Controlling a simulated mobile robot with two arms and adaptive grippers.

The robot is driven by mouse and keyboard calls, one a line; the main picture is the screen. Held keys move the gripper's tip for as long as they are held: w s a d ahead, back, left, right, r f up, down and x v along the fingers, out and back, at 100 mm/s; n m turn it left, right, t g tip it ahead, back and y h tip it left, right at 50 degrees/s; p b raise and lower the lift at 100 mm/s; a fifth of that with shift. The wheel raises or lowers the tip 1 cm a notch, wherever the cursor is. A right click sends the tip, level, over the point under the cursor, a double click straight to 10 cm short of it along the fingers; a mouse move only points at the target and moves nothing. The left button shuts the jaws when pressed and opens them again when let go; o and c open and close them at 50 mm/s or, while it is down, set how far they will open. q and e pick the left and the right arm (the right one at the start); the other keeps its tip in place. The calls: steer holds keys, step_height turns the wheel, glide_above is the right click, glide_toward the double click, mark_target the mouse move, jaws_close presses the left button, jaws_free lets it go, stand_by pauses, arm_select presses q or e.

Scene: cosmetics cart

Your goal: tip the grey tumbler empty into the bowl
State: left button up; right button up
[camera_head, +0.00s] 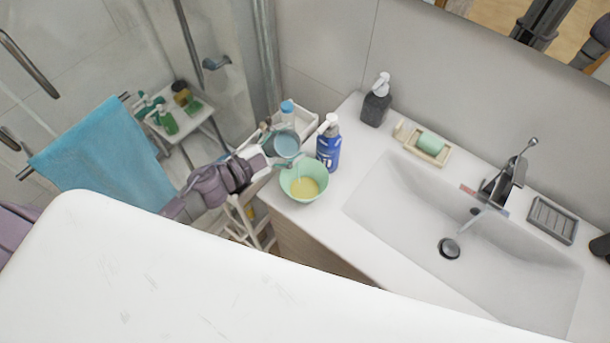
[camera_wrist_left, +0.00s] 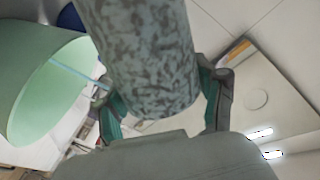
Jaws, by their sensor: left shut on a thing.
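In the left wrist view, the speckled grey-blue tumbler (camera_wrist_left: 145,60) sits between the two fingers of the left gripper (camera_wrist_left: 165,100). The pale green bowl (camera_head: 302,195) stands on the counter with something yellow inside. It shows at the left of the wrist view (camera_wrist_left: 35,85). A thin light stick or line crosses its rim. I cannot tell the tumbler's exact tilt or contents. My right gripper is not in view.
A blue pump bottle (camera_head: 328,145) stands close behind the bowl. A white tray (camera_head: 305,122) holds a clear blue-capped bottle (camera_head: 288,113). A dark pump bottle (camera_head: 376,102), a green soap on a dish (camera_head: 430,145) and the sink (camera_head: 400,215) lie to the right.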

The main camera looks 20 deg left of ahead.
arm_select(q)
steer(key=shift+d+r+m, duration=0.1)
steer(key=shift+m, duration=0.2)
steer(key=shift+s, duration=0.1)
steer(key=shift+d+f+m+b, duration=0.1)
steer(key=shift+f+m+b, duration=0.15)
steer(key=shift+b, duration=0.25)
steer(key=shift+r, duration=0.1)
steer(key=shift+s+f+m+b, duration=0.1)
steer(key=shift+f+m+b, duration=0.25)
steer(key=shift+m+b, duration=0.3)
steer(key=shift+s+d+f+m+y+b, duration=0.1)
steer(key=shift+d+f+m+y+b, duration=0.2)
steer(key=shift+f+m+b, duration=0.55)
steer(key=shift+s+d+r+m+b, duration=0.15)
steer(key=shift+r+m+b, duration=0.25)
steer(key=shift+m+b, duration=0.4)
stand_by(0.7)
steer(key=shift+s+d+r+m+p, duration=0.1)
steer(key=shift+s+d+m+p, duration=0.45)
steer(key=shift+d+m, duration=0.3)
stand_by(0.4)
steer(key=shift+s+d+m+y, duration=0.1)
steer(key=shift+d+m+y, duration=0.15)
steer(key=shift+m, duration=0.4)
steer(key=shift+s+d+m+y, duration=0.1)
steer(key=shift+m+y, duration=0.15)
steer(key=shift+m, duration=0.4)
stand_by(0.6)
